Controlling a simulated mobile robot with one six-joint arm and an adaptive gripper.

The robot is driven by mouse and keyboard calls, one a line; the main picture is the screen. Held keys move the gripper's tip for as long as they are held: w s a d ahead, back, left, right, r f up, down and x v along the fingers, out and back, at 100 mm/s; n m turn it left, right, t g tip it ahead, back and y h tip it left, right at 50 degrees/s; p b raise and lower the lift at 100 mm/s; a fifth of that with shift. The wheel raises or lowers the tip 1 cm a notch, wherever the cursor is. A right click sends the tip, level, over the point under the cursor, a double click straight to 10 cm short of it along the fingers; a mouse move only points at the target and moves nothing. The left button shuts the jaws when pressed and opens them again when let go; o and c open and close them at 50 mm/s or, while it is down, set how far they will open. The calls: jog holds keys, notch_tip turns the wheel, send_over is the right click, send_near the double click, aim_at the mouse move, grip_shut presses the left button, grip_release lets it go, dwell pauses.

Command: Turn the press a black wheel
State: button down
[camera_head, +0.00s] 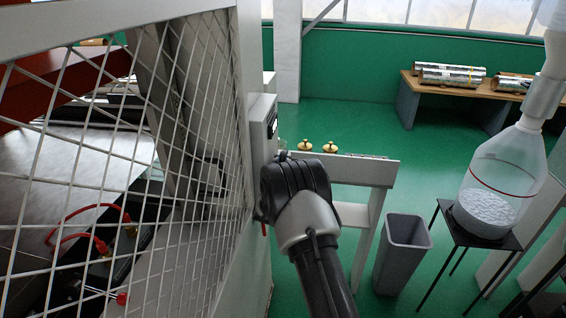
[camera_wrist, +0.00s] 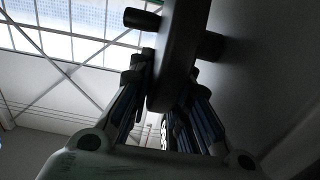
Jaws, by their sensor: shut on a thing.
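The black wheel (camera_wrist: 181,50) shows nearly edge-on in the wrist view, close to the camera. A dark knob (camera_wrist: 142,19) sticks out from its left face and a short dark stub from its right face. My gripper (camera_wrist: 165,80) is shut on the wheel's lower rim, one finger on each side. In the head view my arm's wrist covers the wheel and fingers, close against the press's light side wall (camera_head: 243,255). A grey control box (camera_head: 263,125) sits on that wall just above my wrist.
A white mesh guard (camera_head: 200,150) fills the left, with red cables (camera_head: 90,225) behind it. A narrow bench (camera_head: 370,172) with brass pieces (camera_head: 304,146), a grey bin (camera_head: 402,250) and a stool (camera_head: 485,238) holding a clear container (camera_head: 503,180) stand to the right. Green floor lies beyond.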

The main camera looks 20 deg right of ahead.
dwell(0.4)
jog(key=f+t+b, duration=0.1)
jog(key=b, duration=0.3)
jog(key=shift+s+a+h, duration=0.1)
jog(key=shift+s+h, duration=0.05)
jog(key=shift+h, duration=0.25)
jog(key=t+b, duration=0.1)
jog(key=b, duration=0.3)
jog(key=t+h+b, duration=0.1)
jog(key=b, duration=0.3)
jog(key=shift+s+a+f, duration=0.2)
jog(key=shift+s+a, duration=0.05)
jog(key=shift+s, duration=0.1)
jog(key=b, duration=0.2)
jog(key=shift+s+r+t+h+b, duration=0.1)
jog(key=shift+t+h+b, duration=0.3)
jog(key=shift+r, duration=0.1)
jog(key=shift+a+r, duration=0.1)
jog(key=c, duration=1.5)
grip_release()
